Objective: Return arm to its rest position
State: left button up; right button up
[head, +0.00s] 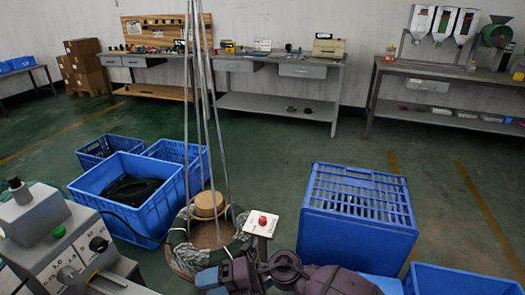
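A dark grey-purple arm of mine (335,281) comes in along the bottom edge, right of centre, and reaches left. Its left end, with small pale grey-blue parts that look like my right gripper (208,284), lies low in front of the round wooden-rimmed coil holder. The bottom edge cuts it off, and I cannot tell whether it is open or shut. I see nothing held in it. My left gripper is not in view.
A grey machine with knobs (62,238) stands at left. Blue crates (130,190) are behind it. The coil holder (182,262) with tall rods and a red-button box (262,222) are close to my arm. Green floor beyond is clear.

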jog(key=s+d+r+m+t+h+p, duration=0.2)
jog(key=d+m+t+h+p, duration=0.25)
jog(key=d+m+t, duration=1.6)
pick_arm(q)
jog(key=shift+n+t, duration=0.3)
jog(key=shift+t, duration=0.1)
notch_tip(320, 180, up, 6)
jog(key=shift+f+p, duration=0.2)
jog(key=shift+p, duration=0.9)
pick_arm(e)
jog(key=s+d+f+m+g+h, duration=0.3)
jog(key=s+d+f+m+h, duration=0.1)
jog(key=s+d+m, duration=0.3)
jog(key=s+d+f+m+g+h, duration=0.3)
jog(key=s+d+m+h, duration=0.4)
jog(key=s+d, duration=0.3)
jog(key=shift+s+d+f+m+g, duration=0.4)
jog(key=shift+s+m+g, duration=0.15)
jog(key=shift+s, duration=0.6)
